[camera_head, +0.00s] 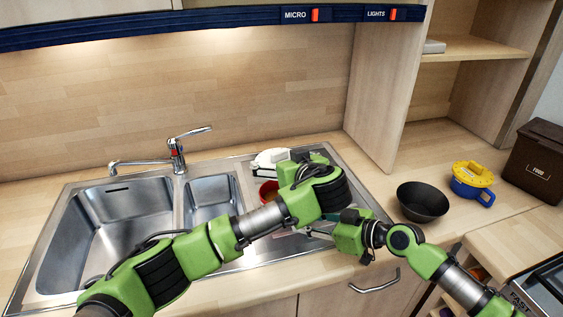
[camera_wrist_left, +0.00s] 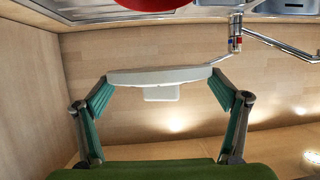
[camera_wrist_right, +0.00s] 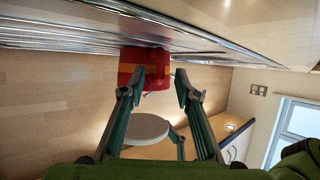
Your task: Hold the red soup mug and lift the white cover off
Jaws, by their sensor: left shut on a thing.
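The white cover (camera_head: 270,158) is held by my left gripper (camera_wrist_left: 164,82), shut across it from both sides in the left wrist view. The red soup mug (camera_head: 267,192) is partly hidden behind my left arm in the head view. In the right wrist view the mug (camera_wrist_right: 138,70) and the cover (camera_wrist_right: 147,128) show apart, with a clear gap between them. My right gripper (camera_wrist_right: 162,76) is at the mug with its fingertips apart. One finger overlaps the mug's side and the other is beside it. Firm contact cannot be told.
A double steel sink (camera_head: 125,215) with a tap (camera_head: 177,155) is at left. A black bowl (camera_head: 422,200), a blue and yellow pot (camera_head: 471,180) and a brown food box (camera_head: 540,160) stand on the counter at right. My left arm crosses in front of the sink.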

